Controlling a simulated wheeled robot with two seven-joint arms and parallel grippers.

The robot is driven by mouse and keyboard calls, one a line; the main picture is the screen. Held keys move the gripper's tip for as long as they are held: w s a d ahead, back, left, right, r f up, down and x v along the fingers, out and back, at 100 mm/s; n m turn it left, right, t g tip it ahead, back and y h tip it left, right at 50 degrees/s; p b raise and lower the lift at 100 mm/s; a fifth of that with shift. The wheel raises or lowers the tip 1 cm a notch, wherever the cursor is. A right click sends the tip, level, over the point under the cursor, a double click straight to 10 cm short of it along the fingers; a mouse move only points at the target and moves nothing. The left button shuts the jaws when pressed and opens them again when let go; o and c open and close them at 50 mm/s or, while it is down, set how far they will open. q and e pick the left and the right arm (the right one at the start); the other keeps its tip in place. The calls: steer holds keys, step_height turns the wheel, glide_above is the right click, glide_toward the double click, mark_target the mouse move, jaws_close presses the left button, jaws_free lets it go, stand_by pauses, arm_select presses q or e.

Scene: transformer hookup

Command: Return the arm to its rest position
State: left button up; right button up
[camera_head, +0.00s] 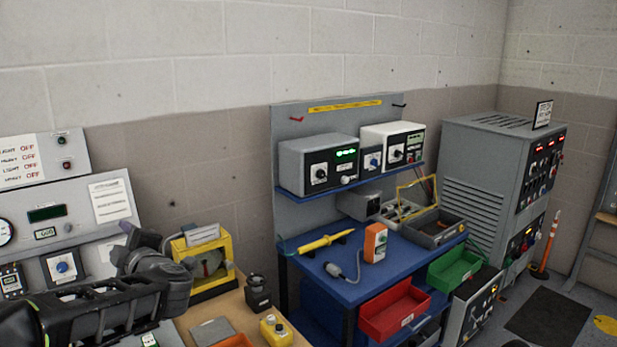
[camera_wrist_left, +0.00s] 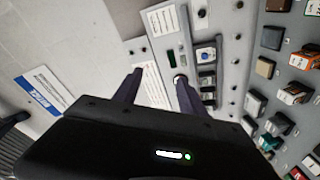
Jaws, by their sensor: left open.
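My left arm (camera_head: 165,275) comes in from the lower left of the head view. Its dark links lie in front of the grey control panel and beside the wooden bench. My left gripper (camera_wrist_left: 158,79) shows clearly in the left wrist view. Its two dark fingers are spread apart with nothing between them. Beyond the fingertips is a panel with white labels, a small display and a blue knob (camera_wrist_left: 206,54); the fingers appear apart from it. My right gripper is in neither view.
A blue workbench (camera_head: 330,285) carries instruments, a yellow probe (camera_head: 326,241) and an orange device (camera_head: 375,243). A red bin (camera_head: 394,310) and a green bin (camera_head: 454,268) hang at its front. A yellow-framed device (camera_head: 205,262) stands near my arm. A grey cabinet (camera_head: 480,165) stands right.

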arm_select(q)
steer(key=w+d+f+m+t+h+b, duration=0.1)
steer(key=w+d+f+m+h, duration=0.1)
steer(key=d+f+m+h, duration=0.35)
steer(key=w+d+f+m+t+h+b, duration=0.1)
steer(key=d+f+m+h, duration=0.15)
steer(key=d+f, duration=0.6)
steer(key=s+d+f+m+g+h+b, duration=0.1)
steer(key=s+d+f+m+h+b, duration=0.15)
steer(key=f, duration=0.75)
steer(key=s+d+f+m+g+h+b, duration=0.1)
steer(key=s+d+f+m, duration=0.2)
steer(key=f, duration=0.7)
steer(key=s+d+f+m+g+h+b, duration=0.1)
steer(key=s+d+f+g+b, duration=0.2)
steer(key=s+f, duration=0.8)
steer(key=s+d+f+m+g+h+b, duration=0.2)
steer(key=s+d+f+g+b, duration=0.1)
steer(key=s+f, duration=0.8)
steer(key=s+d+f+m+g+h+b, duration=0.1)
steer(key=s+d+f+g+b, duration=0.3)
steer(key=s+f, duration=0.7)
step_height(320, 180, down, 3)
steer(key=shift+s+d+m+g, duration=0.35)
steer(key=shift+d+m+g, duration=0.35)
steer(key=shift+d, duration=0.35)
steer(key=shift+h, duration=0.25)
steer(key=shift+c, duration=0.4)
